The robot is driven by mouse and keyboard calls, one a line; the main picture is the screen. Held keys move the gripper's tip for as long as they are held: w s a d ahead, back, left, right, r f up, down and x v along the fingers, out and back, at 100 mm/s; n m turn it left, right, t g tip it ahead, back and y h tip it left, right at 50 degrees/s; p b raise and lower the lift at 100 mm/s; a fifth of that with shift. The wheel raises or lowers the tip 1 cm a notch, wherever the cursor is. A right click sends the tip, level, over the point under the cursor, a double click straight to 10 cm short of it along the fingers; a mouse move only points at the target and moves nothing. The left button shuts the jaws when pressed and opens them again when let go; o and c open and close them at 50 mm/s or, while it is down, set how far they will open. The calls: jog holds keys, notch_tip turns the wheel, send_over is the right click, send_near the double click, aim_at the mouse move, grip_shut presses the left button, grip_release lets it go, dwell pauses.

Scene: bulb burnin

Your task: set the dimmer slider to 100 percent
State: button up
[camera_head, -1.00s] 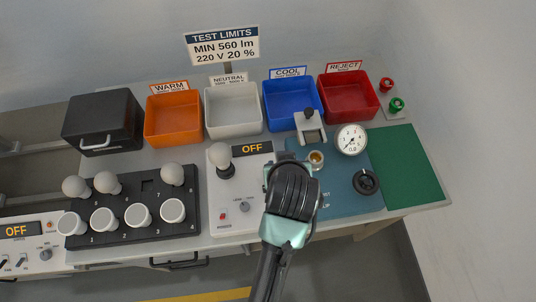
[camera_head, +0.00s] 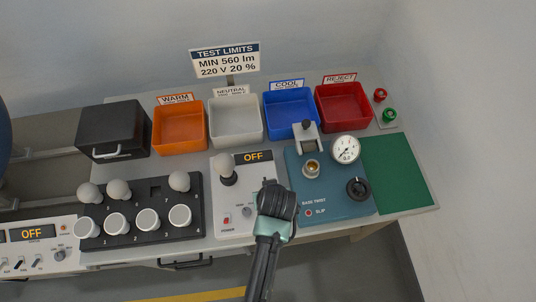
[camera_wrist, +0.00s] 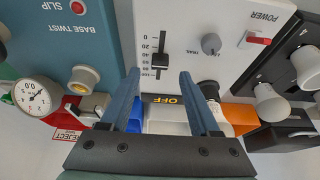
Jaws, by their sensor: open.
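The dimmer slider (camera_wrist: 160,60) is a black knob on a vertical slot in the white test panel (camera_wrist: 190,20), beside a printed scale of 0 to 100. It appears around the middle of the scale, near 60; the exact reading is unclear. In the head view the white panel (camera_head: 229,208) shows, but my arm hides the slider. My gripper (camera_wrist: 159,74) is open and empty, with its fingertips apart on either side of the slider's line in the wrist view. I cannot tell whether they touch the panel. In the head view my gripper (camera_head: 269,184) is over the panel's right edge.
The panel also has a red power switch (camera_wrist: 258,38), a grey knob (camera_wrist: 211,44) and an OFF display (camera_head: 253,156). A bulb (camera_head: 226,167) stands on it. The blue base twist unit (camera_head: 335,205) is to its right, a bulb rack (camera_head: 150,232) to its left.

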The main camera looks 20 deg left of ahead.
jog(key=shift+x, duration=2.15)
jog(key=shift+c, duration=0.3)
grip_shut()
jog(key=shift+w, duration=0.1)
